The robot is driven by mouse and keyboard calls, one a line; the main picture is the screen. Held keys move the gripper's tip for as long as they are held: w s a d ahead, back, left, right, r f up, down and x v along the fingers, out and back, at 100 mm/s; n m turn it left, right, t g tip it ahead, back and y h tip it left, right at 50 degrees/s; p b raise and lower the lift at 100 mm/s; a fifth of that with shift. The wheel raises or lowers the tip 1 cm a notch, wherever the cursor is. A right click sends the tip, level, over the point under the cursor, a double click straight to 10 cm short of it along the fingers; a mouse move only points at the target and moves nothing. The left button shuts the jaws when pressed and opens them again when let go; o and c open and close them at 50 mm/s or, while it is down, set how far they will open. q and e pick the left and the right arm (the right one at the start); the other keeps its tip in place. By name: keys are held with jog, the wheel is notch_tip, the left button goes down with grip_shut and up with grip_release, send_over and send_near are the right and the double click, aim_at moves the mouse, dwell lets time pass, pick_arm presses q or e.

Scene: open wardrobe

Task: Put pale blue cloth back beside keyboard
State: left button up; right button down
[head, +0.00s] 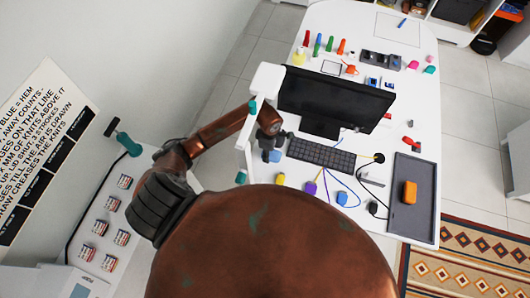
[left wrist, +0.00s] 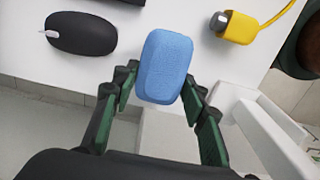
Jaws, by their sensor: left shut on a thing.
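The pale blue cloth (head: 274,156) is a small folded block just left of the black keyboard (head: 322,155) in the head view. My left gripper (head: 271,142) reaches over the white desk from the left and is shut on the cloth. In the left wrist view the cloth (left wrist: 166,66) sits between my green-sided fingers, over the desk's edge area. I cannot tell whether it touches the desktop. My right gripper is not in view.
A black monitor (head: 335,97) stands behind the keyboard. A grey tray (head: 397,226) holds an orange block (head: 410,192) at right. Colored plugs and cables lie in front of the keyboard. The left wrist view shows a black mouse (left wrist: 82,34) and a yellow plug (left wrist: 240,27).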

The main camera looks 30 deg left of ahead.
pick_arm(q)
jog(key=shift+s+a, duration=0.1)
jog(key=shift+a, duration=0.2)
jog(key=shift+s+a+f+p, duration=0.1)
jog(key=shift+a+f+p, duration=0.15)
jog(key=shift+f+p, duration=0.35)
jog(key=shift+s+a+f+p, duration=0.1)
jog(key=shift+a+f+p, duration=0.1)
jog(key=shift+f+p, duration=0.35)
jog(key=shift+w+f, duration=0.1)
jog(key=shift+f, duration=0.55)
jog(key=shift+f, duration=0.1)
jog(key=o, duration=1)
